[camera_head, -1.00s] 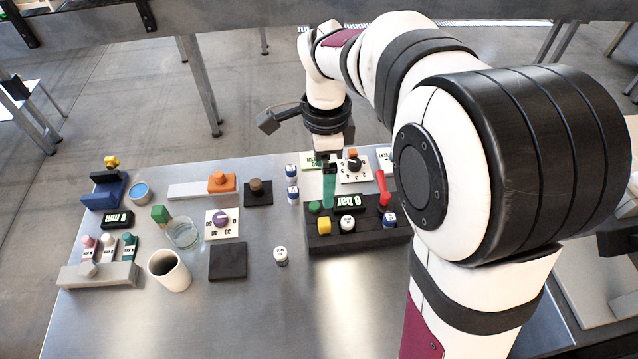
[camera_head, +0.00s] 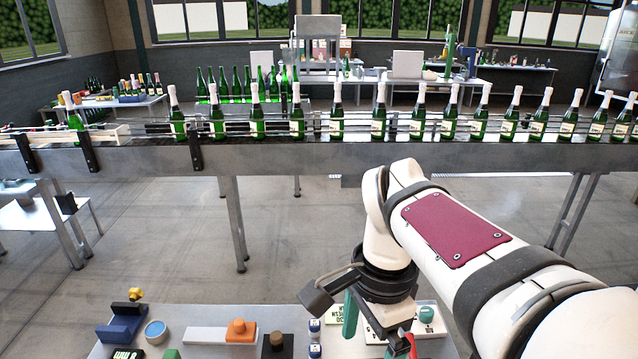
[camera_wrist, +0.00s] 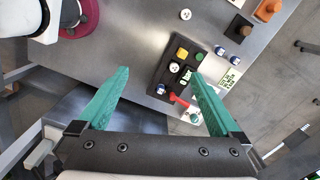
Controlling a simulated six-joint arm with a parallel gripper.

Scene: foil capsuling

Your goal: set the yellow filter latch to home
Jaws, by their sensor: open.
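A yellow knob (camera_head: 135,294) sits on a small black and blue fixture (camera_head: 121,326) at the left back of the table in the head view; it may be the filter latch, but its setting is too small to read. It is not in the wrist view. My gripper (camera_wrist: 160,75) is open, its two teal fingers spread and nothing between them. It is above the table at the right, well apart from the yellow knob. In the head view one finger (camera_head: 350,314) shows, and the wrist hides much of the rest.
In the wrist view a black control panel (camera_wrist: 162,75) carries a yellow button (camera_wrist: 183,54), a red lever (camera_wrist: 178,98) and several knobs. An orange block (camera_head: 240,331) and a brown knob (camera_head: 277,339) stand between fixture and gripper. A bottle conveyor (camera_head: 300,155) runs behind.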

